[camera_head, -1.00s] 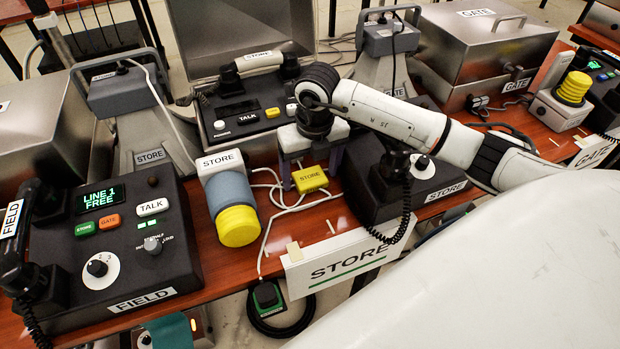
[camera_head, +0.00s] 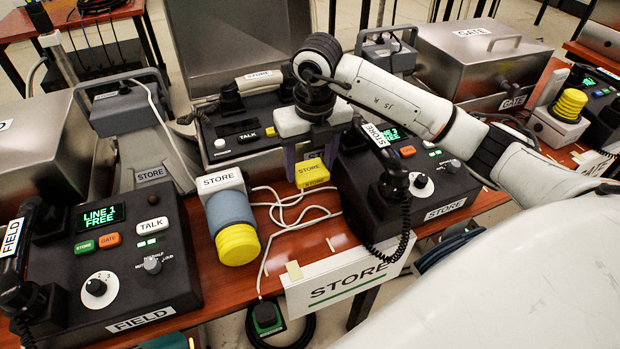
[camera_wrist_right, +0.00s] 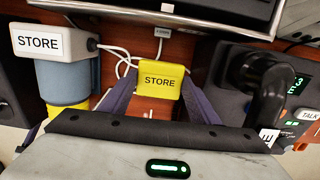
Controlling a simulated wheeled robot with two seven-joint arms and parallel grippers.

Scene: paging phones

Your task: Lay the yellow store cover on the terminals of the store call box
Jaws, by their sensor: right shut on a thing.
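The yellow store cover (camera_head: 312,172), a small block marked STORE, is held between the purple fingers of my right gripper (camera_head: 309,160), a little above the table. In the right wrist view the cover (camera_wrist_right: 159,80) sits level between both fingertips. The store call box (camera_head: 222,150) looks to be the open steel case behind my gripper, with a STORE handset and a TALK button inside. Its terminals cannot be made out; my gripper and arm hide part of the case front. My left gripper is not in view.
Close on the right is a black STORE desk phone (camera_head: 365,205). White cables (camera_head: 290,215) lie on the table below. A STORE sign (camera_head: 345,285) hangs at the front edge.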

